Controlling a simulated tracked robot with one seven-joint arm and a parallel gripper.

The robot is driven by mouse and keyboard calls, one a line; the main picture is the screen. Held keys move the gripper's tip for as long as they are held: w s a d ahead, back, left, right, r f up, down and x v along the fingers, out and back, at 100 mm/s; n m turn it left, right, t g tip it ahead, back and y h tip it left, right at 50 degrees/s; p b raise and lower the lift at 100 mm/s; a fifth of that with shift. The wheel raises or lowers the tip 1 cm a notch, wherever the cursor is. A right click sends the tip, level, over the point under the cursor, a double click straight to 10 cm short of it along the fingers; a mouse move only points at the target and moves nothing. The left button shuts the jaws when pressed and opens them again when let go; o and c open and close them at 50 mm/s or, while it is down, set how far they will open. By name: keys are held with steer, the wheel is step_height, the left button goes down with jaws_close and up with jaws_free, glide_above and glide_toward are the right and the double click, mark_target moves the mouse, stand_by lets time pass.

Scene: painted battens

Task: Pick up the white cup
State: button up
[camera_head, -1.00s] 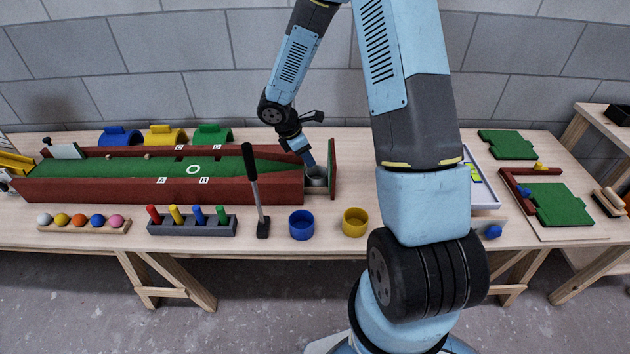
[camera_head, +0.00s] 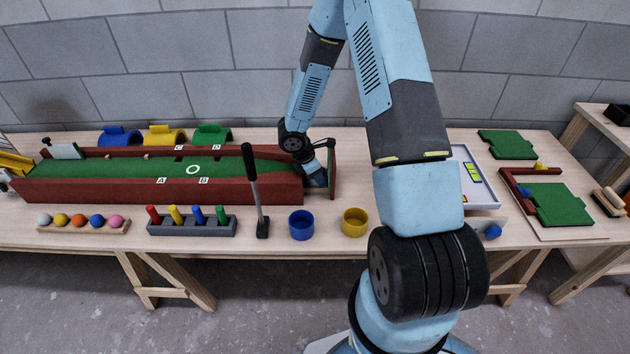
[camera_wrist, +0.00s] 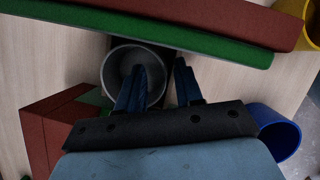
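The white cup (camera_wrist: 118,63) looks grey in shadow in the wrist view, with its round mouth toward the camera. My gripper (camera_wrist: 161,66) is open, its two dark blue fingers parted. One finger overlaps the cup's mouth and seems to reach inside; the other is outside, to the right of the rim, so the cup's right wall lies between them. I cannot tell whether either finger touches the cup. In the head view my gripper (camera_head: 317,178) is low at the right end of the green putting lane (camera_head: 130,175), and my wrist hides most of the cup.
The lane's red walls (camera_head: 165,190) and red end board (camera_head: 332,168) stand close around my gripper. A blue cup (camera_head: 301,226), a yellow cup (camera_head: 355,223) and an upright black-handled putter (camera_head: 254,190) stand in front. A peg block (camera_head: 190,226) lies left.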

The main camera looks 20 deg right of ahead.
steer(key=shift+f, duration=0.15)
jaws_close()
stand_by(0.6)
